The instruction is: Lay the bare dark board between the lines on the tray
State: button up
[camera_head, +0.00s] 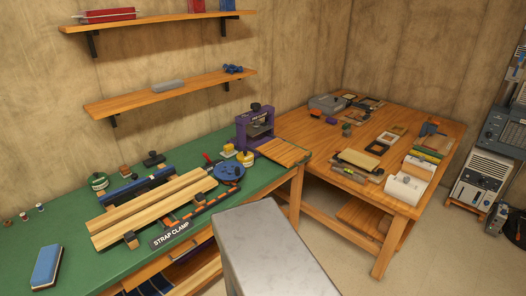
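My gripper is not in this view. I cannot pick out the bare dark board with certainty. An orange-brown panel with thin dark lines (285,152) lies at the right end of the green bench; I cannot tell whether it is the tray. On the wooden bench to the right, a small dark square piece (377,149) lies flat among other small frames and blocks. A pale board (358,161) lies near that bench's left front edge. These pieces are too small to make out in detail.
The green bench (72,233) holds long pale boards (150,207) in a strap clamp, a purple tool (257,127) and a blue block (46,267). The wooden bench (310,140) is crowded, with a white roll (406,188). Wall shelves (120,103) hang at left.

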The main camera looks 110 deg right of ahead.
aim_at(281, 150)
jog(key=u, duration=0.8)
jog(key=k, duration=2.65)
jog(key=z, duration=0.1)
